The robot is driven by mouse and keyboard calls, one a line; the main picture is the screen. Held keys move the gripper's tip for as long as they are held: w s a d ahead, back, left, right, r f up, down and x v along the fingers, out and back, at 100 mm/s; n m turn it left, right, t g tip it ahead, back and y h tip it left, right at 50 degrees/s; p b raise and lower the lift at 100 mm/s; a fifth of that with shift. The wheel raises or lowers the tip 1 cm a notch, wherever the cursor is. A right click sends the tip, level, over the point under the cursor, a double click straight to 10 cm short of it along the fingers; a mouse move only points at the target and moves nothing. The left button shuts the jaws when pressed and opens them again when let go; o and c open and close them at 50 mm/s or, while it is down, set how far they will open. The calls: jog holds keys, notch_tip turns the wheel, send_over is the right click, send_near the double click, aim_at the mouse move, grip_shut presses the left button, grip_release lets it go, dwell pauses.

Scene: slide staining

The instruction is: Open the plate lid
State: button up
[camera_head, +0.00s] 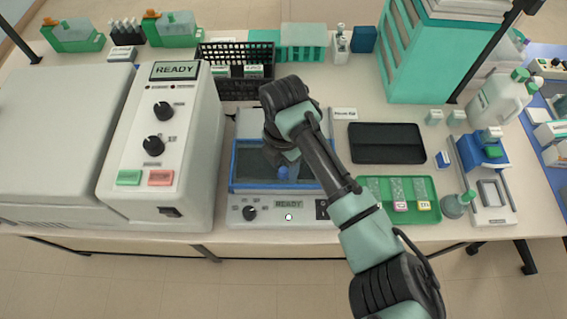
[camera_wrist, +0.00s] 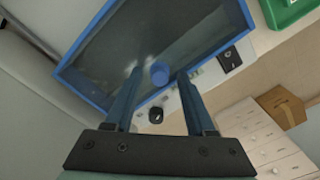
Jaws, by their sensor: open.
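The plate lid (camera_head: 240,166) is a clear, blue-framed cover lying shut on the white staining device (camera_head: 238,201). It also shows in the wrist view (camera_wrist: 97,50), with a round blue knob (camera_wrist: 160,74) near its front edge. In the head view the knob (camera_head: 283,173) is partly hidden by my gripper. My gripper (camera_wrist: 161,70) is open, with one finger on each side of the knob. Small gaps seem to show between the fingers and the knob. How low the fingertips reach beside it is hard to tell.
A large white machine (camera_head: 160,110) with a READY display stands close on the left. A black basket (camera_head: 235,53) is behind the device. A dark tray (camera_head: 386,143) and a green slide tray (camera_head: 385,213) lie to the right. The device's front panel has a black dial (camera_head: 250,213).

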grip_shut()
jog(key=shift+w, duration=0.1)
dwell(1.2)
